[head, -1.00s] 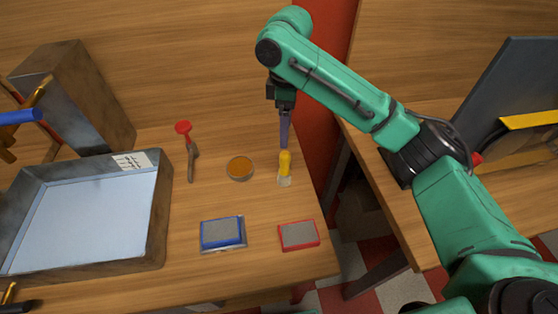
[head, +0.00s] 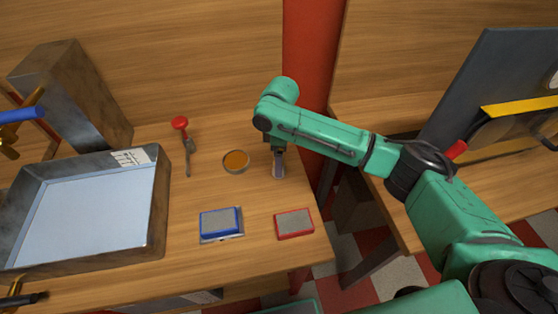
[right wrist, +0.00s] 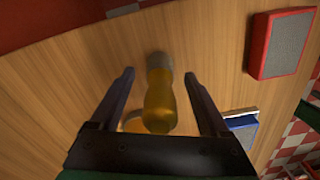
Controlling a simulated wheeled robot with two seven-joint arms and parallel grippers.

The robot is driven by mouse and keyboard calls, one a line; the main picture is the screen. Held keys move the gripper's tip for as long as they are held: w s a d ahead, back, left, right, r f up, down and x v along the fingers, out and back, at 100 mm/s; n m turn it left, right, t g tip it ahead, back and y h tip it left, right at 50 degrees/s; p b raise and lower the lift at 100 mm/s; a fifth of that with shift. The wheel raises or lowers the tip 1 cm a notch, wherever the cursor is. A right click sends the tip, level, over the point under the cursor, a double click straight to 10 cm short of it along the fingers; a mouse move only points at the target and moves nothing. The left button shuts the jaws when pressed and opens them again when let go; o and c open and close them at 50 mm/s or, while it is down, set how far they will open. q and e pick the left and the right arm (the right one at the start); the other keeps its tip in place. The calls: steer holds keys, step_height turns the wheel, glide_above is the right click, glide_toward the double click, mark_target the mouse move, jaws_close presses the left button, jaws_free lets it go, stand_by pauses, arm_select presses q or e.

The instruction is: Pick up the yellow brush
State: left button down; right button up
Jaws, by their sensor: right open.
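The yellow brush (right wrist: 160,100) shows in the right wrist view, with its yellow handle toward the palm and its dull grey end farther out. My right gripper (right wrist: 159,75) is open, with one finger on each side of the brush and a gap on both sides. Whether the fingers reach down to the brush's height cannot be told. In the head view my right gripper (head: 279,165) points down at the right part of the table and hides the brush. My left gripper does not show.
An orange round dish (head: 236,161) lies just left of my right gripper. A blue-edged pad (head: 221,223) and a red-edged pad (head: 294,223) lie nearer the front. A red-topped tool (head: 187,145) and a metal tray (head: 160,215) are farther left.

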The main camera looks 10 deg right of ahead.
steer(key=shift+r, duration=0.1)
jaws_close()
step_height(320, 180, up, 12)
steer(key=shift+b, duration=0.4)
step_height(320, 180, up, 8)
steer(key=p, duration=0.1)
steer(key=shift+p, duration=0.35)
